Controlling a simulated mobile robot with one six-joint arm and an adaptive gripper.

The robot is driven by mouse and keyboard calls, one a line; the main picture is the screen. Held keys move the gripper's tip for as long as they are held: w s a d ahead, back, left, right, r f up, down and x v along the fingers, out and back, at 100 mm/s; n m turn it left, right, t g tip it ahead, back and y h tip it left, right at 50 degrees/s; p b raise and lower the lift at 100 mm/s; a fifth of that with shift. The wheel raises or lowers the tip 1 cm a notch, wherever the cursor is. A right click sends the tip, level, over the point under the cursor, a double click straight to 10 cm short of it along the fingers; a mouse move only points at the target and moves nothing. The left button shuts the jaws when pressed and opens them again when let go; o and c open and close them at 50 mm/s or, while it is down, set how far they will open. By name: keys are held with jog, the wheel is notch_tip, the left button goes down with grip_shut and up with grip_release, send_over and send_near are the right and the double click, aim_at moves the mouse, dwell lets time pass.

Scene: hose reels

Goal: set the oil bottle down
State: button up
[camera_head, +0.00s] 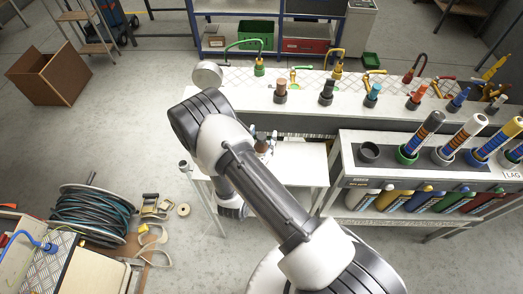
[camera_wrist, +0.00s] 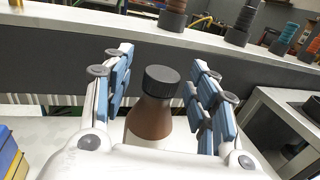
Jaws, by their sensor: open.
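The oil bottle, brown with a black ribbed cap, is upright between my fingers in the wrist view (camera_wrist: 150,118). In the head view only a small brown part of the bottle (camera_head: 262,147) shows past my arm, over the white table (camera_head: 305,160). My gripper (camera_wrist: 158,75) is open, with blue-padded fingers on both sides of the bottle and gaps between them and it. The gripper is mostly hidden by my arm in the head view (camera_head: 263,137). The bottle's base is hidden, so its contact with the table cannot be seen.
A long bench (camera_head: 300,103) with several hose fittings runs behind the table. A grey rack (camera_head: 345,160) with several coloured bottles and tubes stands close on the right. A hose reel (camera_head: 92,215) and loose straps lie at left. The table's right part looks clear.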

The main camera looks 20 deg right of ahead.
jog(key=shift+c, duration=0.5)
grip_shut()
